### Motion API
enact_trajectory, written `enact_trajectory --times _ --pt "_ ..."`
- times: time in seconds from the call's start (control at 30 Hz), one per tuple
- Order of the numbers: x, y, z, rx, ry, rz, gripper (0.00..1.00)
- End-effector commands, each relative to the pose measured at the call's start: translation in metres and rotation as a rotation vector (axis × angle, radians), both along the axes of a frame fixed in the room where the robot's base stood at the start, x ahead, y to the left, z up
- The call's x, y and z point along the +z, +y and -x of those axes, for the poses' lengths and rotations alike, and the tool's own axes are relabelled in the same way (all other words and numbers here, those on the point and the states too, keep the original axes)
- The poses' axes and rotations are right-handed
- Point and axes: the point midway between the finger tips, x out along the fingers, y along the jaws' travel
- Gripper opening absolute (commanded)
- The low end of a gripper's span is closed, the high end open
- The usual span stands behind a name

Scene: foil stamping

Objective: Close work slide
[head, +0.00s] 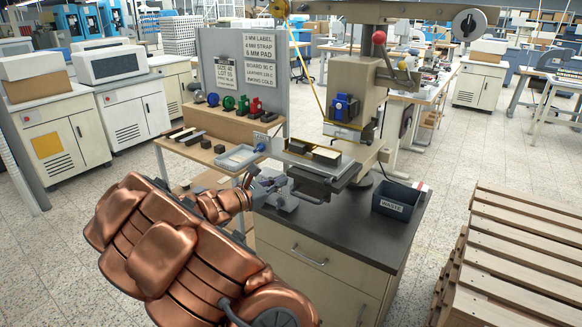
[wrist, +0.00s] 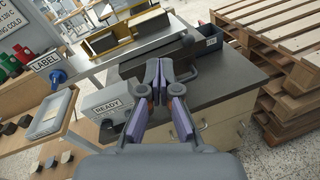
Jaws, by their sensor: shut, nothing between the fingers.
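The work slide (head: 298,158) of the foil stamping press (head: 350,60) is a light plate with dark and gold pieces on it. My gripper (head: 279,184) is shut and empty, just left of and below the slide's near end. In the wrist view my gripper's purple fingers (wrist: 158,68) meet in front of the dark block; contact cannot be told.
A box marked READY (wrist: 108,107) stands left of my fingers. A grey tray (head: 238,157) sits on the side table to the left. A black WASTE bin (head: 397,199) stands on the cabinet top at right. Wooden pallets (head: 520,245) are stacked at far right.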

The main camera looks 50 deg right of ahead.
Motion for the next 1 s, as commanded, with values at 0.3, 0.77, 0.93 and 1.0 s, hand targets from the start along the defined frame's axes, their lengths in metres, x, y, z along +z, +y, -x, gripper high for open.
enact_trajectory --times 0.3,0.77,0.93,1.0 --pt "-0.043 -0.017 -0.064 0.180 0.256 0.043 0.00" --pt "-0.046 -0.052 -0.071 0.197 0.282 0.047 0.00" --pt "-0.047 -0.076 -0.072 0.197 0.282 0.045 0.00" --pt "-0.046 -0.086 -0.073 0.198 0.280 0.045 0.00"
